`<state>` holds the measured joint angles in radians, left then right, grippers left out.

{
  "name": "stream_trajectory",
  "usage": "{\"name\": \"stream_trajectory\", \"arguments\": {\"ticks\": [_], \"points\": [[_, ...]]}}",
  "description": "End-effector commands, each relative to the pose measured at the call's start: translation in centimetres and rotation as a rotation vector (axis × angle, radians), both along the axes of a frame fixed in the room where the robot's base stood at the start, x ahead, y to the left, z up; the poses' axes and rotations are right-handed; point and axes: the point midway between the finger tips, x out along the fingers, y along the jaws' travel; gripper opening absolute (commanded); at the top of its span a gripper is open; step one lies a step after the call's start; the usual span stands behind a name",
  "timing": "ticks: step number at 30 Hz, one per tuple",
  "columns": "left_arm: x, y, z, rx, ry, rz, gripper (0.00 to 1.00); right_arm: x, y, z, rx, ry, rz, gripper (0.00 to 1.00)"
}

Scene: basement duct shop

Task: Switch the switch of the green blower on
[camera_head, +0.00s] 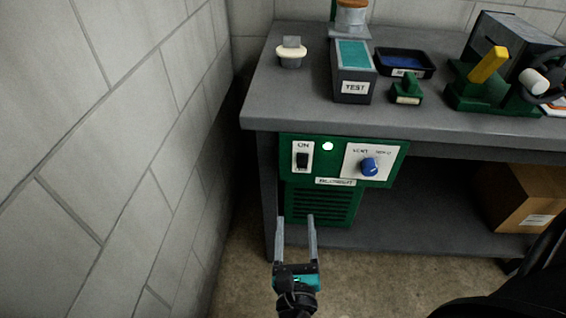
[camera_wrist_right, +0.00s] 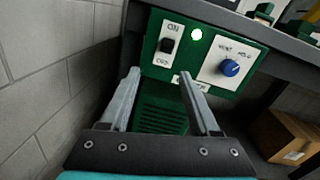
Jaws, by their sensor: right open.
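The green blower (camera_head: 345,143) is mounted under the front edge of the grey bench; it also shows in the wrist view (camera_wrist_right: 152,38). Its black rocker switch (camera_head: 302,160) sits on a white plate marked ON at the top; the switch is also in the wrist view (camera_wrist_right: 166,45). I cannot tell for sure which way the rocker is tipped. A small pale lamp (camera_head: 328,146) right of the switch looks bright. My right gripper (camera_head: 297,217) is open and empty, below and in front of the switch, apart from it. My left gripper is not in view.
A blue knob (camera_head: 369,167) is on the blower's right plate. A block-wall (camera_head: 130,140) stands close on the left. The bench (camera_head: 300,100) carries a TEST box (camera_head: 353,88), a black tray (camera_head: 425,60) and green tools. A cardboard box (camera_head: 520,205) sits on the lower shelf.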

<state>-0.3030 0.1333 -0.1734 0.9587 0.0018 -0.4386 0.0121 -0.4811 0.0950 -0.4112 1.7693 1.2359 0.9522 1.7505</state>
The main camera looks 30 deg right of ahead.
Motion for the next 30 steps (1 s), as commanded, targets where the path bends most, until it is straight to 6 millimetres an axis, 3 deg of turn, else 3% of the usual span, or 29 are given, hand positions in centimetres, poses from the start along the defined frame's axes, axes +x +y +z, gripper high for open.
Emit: {"name": "stream_trajectory", "arguments": {"ticks": [3,8,24,30], "points": [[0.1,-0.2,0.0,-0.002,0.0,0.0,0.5,-0.6,-0.7,0.8,0.13,-0.061,-0.057,0.62],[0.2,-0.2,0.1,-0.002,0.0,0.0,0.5,0.0,-1.4,1.0,0.164,-0.079,-0.073,0.62],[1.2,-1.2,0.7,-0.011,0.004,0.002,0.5,9.3,-7.0,1.0,0.157,-0.078,-0.069,0.62],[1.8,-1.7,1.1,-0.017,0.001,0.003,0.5,11.5,-8.3,0.9,0.156,-0.075,-0.069,0.62]]}}
